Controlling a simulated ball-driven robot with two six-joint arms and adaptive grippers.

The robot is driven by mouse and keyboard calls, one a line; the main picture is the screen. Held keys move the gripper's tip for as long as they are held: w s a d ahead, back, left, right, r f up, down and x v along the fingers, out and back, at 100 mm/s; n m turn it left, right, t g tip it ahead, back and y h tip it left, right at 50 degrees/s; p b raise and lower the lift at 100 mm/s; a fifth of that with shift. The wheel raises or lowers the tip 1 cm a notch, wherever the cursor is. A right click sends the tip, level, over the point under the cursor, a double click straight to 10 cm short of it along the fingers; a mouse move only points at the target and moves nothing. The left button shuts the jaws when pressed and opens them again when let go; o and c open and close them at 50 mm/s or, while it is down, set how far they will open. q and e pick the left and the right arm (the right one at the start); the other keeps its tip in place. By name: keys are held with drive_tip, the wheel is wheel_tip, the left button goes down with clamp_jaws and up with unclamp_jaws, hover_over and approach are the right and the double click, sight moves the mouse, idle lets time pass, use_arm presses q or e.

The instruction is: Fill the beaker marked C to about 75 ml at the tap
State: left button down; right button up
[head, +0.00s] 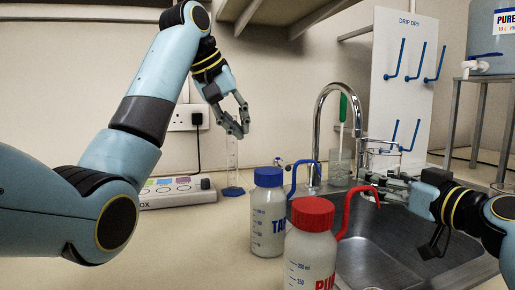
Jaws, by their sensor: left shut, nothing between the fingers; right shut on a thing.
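A clear glass beaker (383,160) is held upright over the sink (375,250). I cannot read its letter or see any water level in it. My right gripper (372,184) is shut on it, low on its side. The chrome tap (322,110) arches up behind the sink, and its spout end is just left of the beaker. I cannot tell whether the spout is over the beaker's mouth, and no running water shows. My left gripper (242,132) is shut and empty, above a clear measuring cylinder with a blue base (233,191).
A blue-capped bottle (268,222) and a red-capped bottle (311,250) stand left of the sink.

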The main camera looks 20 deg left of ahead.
sight(283, 166)
use_arm(q)
drive_tip(key=w+d+f, duration=0.5)
drive_tip(key=w+f, duration=0.1)
drive_tip(key=f, duration=0.3)
drive_tip(key=shift+w+d, duration=0.3)
drive_tip(key=shift+w, duration=0.05)
drive_tip(key=shift+w+d, duration=0.25)
drive_tip(key=shift+d, duration=0.7)
drive_tip(key=shift+a, duration=0.1)
